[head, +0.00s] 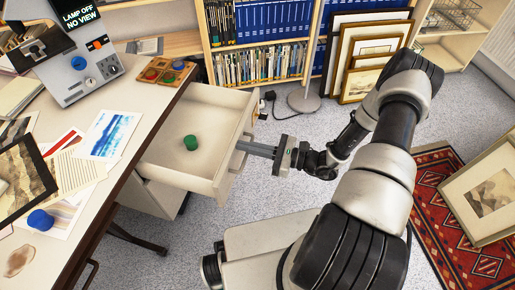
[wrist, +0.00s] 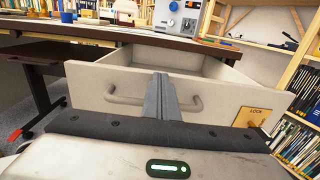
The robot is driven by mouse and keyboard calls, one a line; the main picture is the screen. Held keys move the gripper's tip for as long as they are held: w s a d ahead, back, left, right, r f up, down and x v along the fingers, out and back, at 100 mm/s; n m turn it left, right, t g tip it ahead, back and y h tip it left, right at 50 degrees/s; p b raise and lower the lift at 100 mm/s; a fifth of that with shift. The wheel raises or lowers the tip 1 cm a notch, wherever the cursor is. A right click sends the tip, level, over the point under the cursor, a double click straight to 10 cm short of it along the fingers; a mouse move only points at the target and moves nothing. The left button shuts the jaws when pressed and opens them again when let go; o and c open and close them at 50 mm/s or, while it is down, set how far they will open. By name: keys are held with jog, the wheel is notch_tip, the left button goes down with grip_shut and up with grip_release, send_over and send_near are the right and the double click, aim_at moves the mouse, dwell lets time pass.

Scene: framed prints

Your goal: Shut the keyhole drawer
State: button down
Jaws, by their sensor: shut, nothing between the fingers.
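In the wrist view the closed fingers (wrist: 161,85) overlap the middle of the handle. I cannot tell whether they touch the front.
The desk (head: 120,165) bears prints, a blue cylinder (head: 40,220), a grey device (head: 75,60) and a wooden tray with coloured pieces (head: 166,72). Behind stand a bookshelf (head: 262,45) and a lamp base (head: 304,100). Framed prints lean at the back and right; a red rug (head: 435,185) lies right.

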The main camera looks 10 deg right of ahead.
jog(key=x, duration=2.5)
jog(key=shift+b, duration=0.45)
jog(key=shift+f, duration=0.1)
